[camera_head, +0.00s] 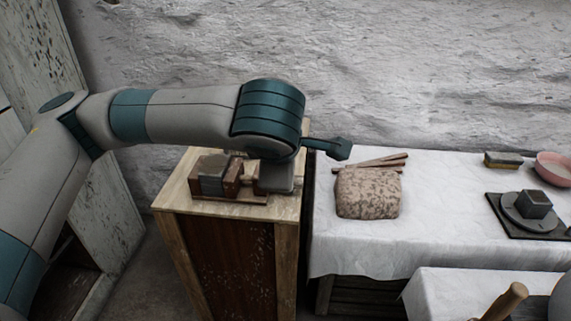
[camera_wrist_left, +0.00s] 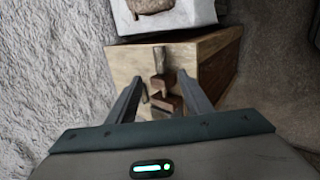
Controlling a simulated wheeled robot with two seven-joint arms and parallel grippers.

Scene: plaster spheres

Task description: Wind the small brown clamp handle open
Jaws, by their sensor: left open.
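A brown wooden clamp (camera_head: 232,185) sits on top of a wooden cabinet, with a grey block (camera_head: 212,182) at its left part. My left gripper (camera_head: 277,178) is over the clamp's right end and hides the handle in the head view. In the left wrist view the open left gripper (camera_wrist_left: 160,78) has one finger on each side of the clamp (camera_wrist_left: 165,102). A small brown piece that looks like the handle (camera_wrist_left: 159,60) shows between and just beyond the fingertips. I cannot tell whether the fingers touch it. My right gripper is not in view.
The cabinet (camera_head: 176,196) stands left of a white-clothed table (camera_head: 440,220). On the table are a speckled lump (camera_head: 367,193), wooden sticks (camera_head: 382,161), a sponge-like block (camera_head: 503,160), a pink bowl (camera_head: 555,168) and a grey cube (camera_head: 534,204) on a disc. A rough wall stands behind.

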